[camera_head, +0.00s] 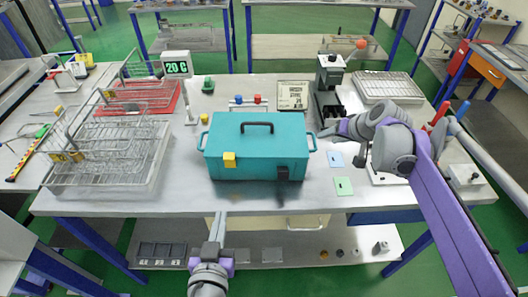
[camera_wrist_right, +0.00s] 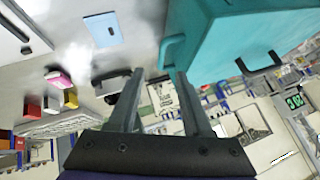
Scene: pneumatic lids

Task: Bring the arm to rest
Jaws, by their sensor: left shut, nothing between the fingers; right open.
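My right arm (camera_head: 440,200) reaches in from the right over the workbench. Its gripper (camera_head: 322,132) is beside the right end of a teal lidded box (camera_head: 240,158). In the right wrist view the right gripper (camera_wrist_right: 155,85) is open, with nothing seen between its fingers. The teal box (camera_wrist_right: 225,50) fills the upper right there, close to one finger; I cannot tell if they touch. My left gripper (camera_head: 218,228) is shut and empty at the front edge of the bench, below the box. The box lid is down.
Wire baskets (camera_head: 105,150) and a red tray (camera_head: 140,97) stand left. A display reading 20 C (camera_head: 177,67) is behind. A black device (camera_head: 328,88) and a metal rack (camera_head: 388,86) stand at back right. Blue (camera_head: 336,160) and green (camera_head: 343,187) cards lie right of the box.

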